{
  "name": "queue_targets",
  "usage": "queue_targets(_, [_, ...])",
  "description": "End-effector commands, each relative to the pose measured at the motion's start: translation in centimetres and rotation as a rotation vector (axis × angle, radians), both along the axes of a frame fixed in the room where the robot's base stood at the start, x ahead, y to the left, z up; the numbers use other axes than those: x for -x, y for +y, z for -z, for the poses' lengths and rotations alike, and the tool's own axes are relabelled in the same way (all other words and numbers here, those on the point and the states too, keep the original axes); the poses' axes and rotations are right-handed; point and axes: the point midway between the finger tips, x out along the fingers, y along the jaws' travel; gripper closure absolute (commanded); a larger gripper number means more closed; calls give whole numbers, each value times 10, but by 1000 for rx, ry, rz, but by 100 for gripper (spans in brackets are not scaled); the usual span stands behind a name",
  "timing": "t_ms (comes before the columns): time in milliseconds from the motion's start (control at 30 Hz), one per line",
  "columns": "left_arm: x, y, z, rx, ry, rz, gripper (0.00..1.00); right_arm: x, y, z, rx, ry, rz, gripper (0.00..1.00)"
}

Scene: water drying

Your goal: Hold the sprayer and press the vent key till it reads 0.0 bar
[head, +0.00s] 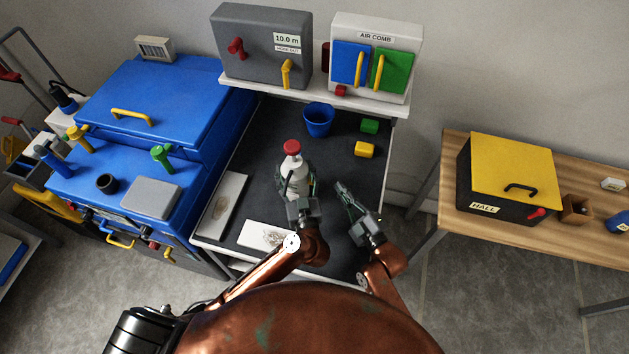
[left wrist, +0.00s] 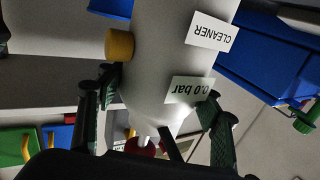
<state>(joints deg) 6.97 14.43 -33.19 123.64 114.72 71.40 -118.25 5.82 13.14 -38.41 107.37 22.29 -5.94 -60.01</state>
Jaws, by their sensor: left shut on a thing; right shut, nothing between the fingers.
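The sprayer is a white bottle (head: 297,179) with a red top (head: 291,147), standing upright on the dark worktop. My left gripper (head: 302,203) is shut on it from the near side. In the left wrist view the bottle (left wrist: 165,60) appears upside down between the fingers, with a CLEANER label (left wrist: 210,31) and a reading label (left wrist: 190,89) showing 0.0 bar. A yellow-orange round knob (left wrist: 119,45), seemingly the vent key, shows at the bottle's side. My right gripper (head: 347,194) is shut and empty, to the right of the bottle and apart from it.
A blue cup (head: 318,119), a green block (head: 369,126) and a yellow block (head: 364,150) stand behind on the worktop. White plates (head: 223,207) lie front left. A shelf above bears a grey box (head: 262,45) and the AIR COMB unit (head: 375,55). Blue cabinets (head: 150,100) stand left.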

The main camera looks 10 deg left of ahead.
Motion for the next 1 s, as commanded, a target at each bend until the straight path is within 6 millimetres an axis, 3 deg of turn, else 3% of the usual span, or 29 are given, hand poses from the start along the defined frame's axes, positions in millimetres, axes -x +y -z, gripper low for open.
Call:
queue_targets(233, [0, 0, 0, -1, 0, -1, 83, 0, -1, 0, -1, 1, 0, 100])
queue_targets(267, [0, 0, 0, -1, 0, -1, 38, 0, -1, 0, -1, 1, 0, 100])
queue_targets(500, [0, 0, 0, -1, 0, 0, 22, 0, -1, 0, -1, 1, 0, 100])
queue_targets(833, [1, -1, 0, 0, 0, 1, 20, 0, -1, 0, -1, 1, 0, 100])
queue_targets(1000, [16, -9, 1, 1, 2, 2, 20, 0, 0, 0, -1, 1, 0, 100])
